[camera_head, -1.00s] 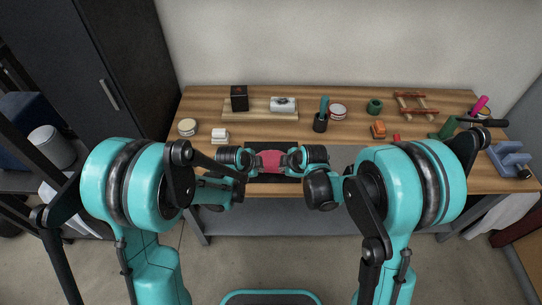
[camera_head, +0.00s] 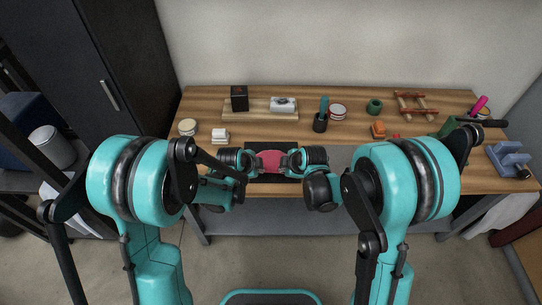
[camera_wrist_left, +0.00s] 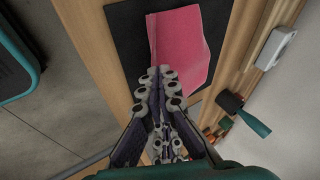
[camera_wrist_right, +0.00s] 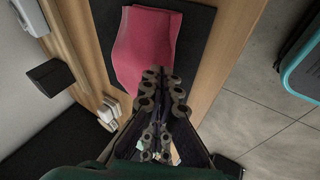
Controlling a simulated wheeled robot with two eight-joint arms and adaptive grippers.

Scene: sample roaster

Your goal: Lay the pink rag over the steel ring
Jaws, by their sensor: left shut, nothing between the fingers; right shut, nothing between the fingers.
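The pink rag (camera_head: 271,161) lies on a dark mat between my two grippers in the head view. It also shows in the left wrist view (camera_wrist_left: 185,45) and in the right wrist view (camera_wrist_right: 145,45), with a fold or crease along it. My left gripper (camera_wrist_left: 163,82) is shut and empty, its tips at the rag's near edge. My right gripper (camera_wrist_right: 163,82) is shut and empty, its tips at the rag's other end. I cannot tell whether the tips touch the cloth. I cannot make out the steel ring in any view; it may be hidden.
The dark mat (camera_wrist_left: 128,50) lies near the table's front edge. A blue holder (camera_head: 510,160) is at the far right.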

